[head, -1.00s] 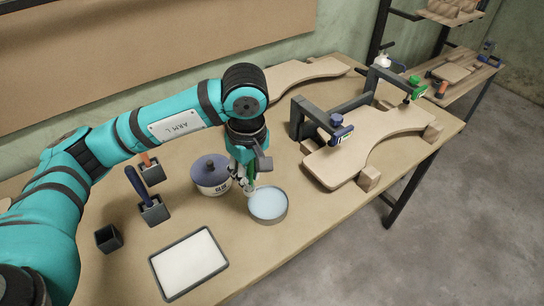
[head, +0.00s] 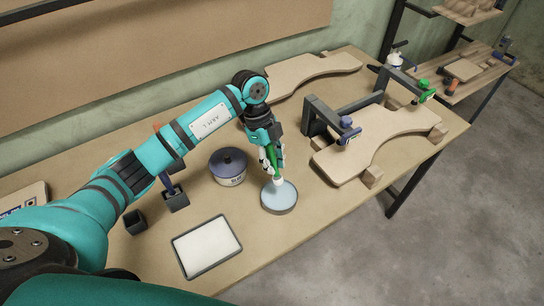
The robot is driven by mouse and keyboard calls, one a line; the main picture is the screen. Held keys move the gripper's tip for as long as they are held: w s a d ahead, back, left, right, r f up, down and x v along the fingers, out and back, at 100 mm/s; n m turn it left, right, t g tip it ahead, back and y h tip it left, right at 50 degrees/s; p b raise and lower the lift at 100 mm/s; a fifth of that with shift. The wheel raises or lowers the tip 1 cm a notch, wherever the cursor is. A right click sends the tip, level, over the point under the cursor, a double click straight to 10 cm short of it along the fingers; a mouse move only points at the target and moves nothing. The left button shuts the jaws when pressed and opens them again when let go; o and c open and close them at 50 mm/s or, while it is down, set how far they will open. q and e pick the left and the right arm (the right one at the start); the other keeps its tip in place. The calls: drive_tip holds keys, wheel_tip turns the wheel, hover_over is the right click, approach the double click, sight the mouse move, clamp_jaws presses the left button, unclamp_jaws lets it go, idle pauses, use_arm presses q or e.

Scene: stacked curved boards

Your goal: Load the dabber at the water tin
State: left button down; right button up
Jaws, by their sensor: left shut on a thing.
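The water tin (head: 279,201) is a shallow round grey tin of pale blue water near the table's front edge. My left gripper (head: 271,163) is above it, shut on the dabber (head: 273,159), which has a green handle and a white tip. The dabber points down and slightly tilted, with its white tip at the water near the tin's far side. I cannot tell how deep the tip is. My right gripper is not in view.
A lidded glue pot (head: 228,168) stands close left of the tin. A white tray (head: 207,246) lies in front. Left are a holder (head: 176,201) with a blue-handled tool and an empty dark cup (head: 135,222). Right are clamped curved boards (head: 375,143). Another board (head: 310,74) lies behind.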

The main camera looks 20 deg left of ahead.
use_arm(q)
drive_tip(key=n, duration=0.1)
drive_tip(key=n+t, duration=0.1)
drive_tip(key=shift+f+n+h, duration=0.3)
drive_tip(key=shift+n, duration=0.1)
drive_tip(key=shift+f+n, duration=0.3)
drive_tip(key=shift+w+f+b, duration=0.1)
drive_tip(key=shift+f+b, duration=0.55)
wheel_tip(320, 180, down, 4)
drive_tip(key=b, duration=0.3)
drive_tip(key=shift+r, duration=0.25)
drive_tip(key=shift+f+b, duration=0.4)
drive_tip(key=shift+b, duration=0.3)
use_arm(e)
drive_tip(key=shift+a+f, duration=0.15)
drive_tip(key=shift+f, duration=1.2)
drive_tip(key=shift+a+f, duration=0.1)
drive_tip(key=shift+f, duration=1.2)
use_arm(q)
drive_tip(key=shift+f, duration=0.6)
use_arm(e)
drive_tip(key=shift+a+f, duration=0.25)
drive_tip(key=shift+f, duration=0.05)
use_arm(q)
drive_tip(key=shift+f, duration=0.1)
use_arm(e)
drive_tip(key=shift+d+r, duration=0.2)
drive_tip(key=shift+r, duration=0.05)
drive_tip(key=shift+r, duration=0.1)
